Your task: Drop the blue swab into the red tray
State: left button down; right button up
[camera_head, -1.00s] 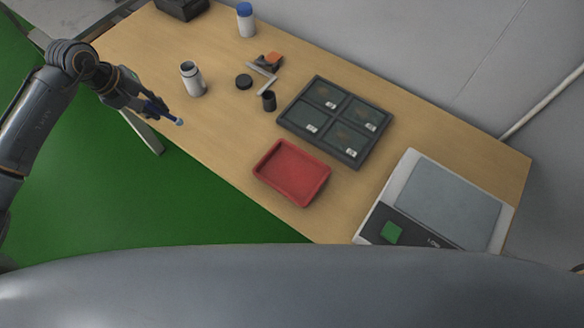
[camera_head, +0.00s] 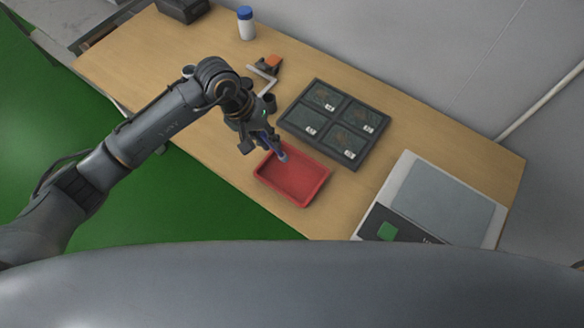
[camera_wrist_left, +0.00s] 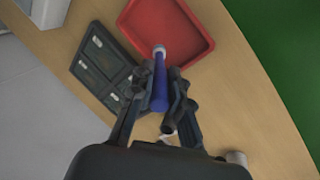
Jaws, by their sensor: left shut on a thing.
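My left gripper (camera_head: 262,137) is shut on the blue swab (camera_head: 274,145), whose pale tip points toward the red tray. In the head view the tip appears over the upper edge of the red tray (camera_head: 290,196). In the left wrist view the swab (camera_wrist_left: 160,88) sits between the fingers (camera_wrist_left: 160,95), and its light tip overlaps the near edge of the tray (camera_wrist_left: 205,42). The tray looks empty. I cannot tell the exact height of the swab above it. My right gripper is not in view.
A dark four-compartment tray (camera_head: 336,122) lies just behind the red tray. A scale (camera_head: 430,205) with a green button stands at the right. A white bottle with a blue cap (camera_head: 246,22) and an orange-and-black tool (camera_head: 268,66) are farther back.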

pick_arm(q)
notch_tip(320, 180, down, 6)
jog(key=s+d+m+b, duration=0.1)
jog(key=d, duration=0.1)
jog(key=shift+d, duration=0.15)
dwell(0.4)
jog(key=shift+r, duration=0.1)
jog(key=c, duration=1.2)
grip_release()
jog(key=shift+r, duration=0.1)
jog(key=v, duration=1.1)
jog(key=shift+r, duration=0.4)
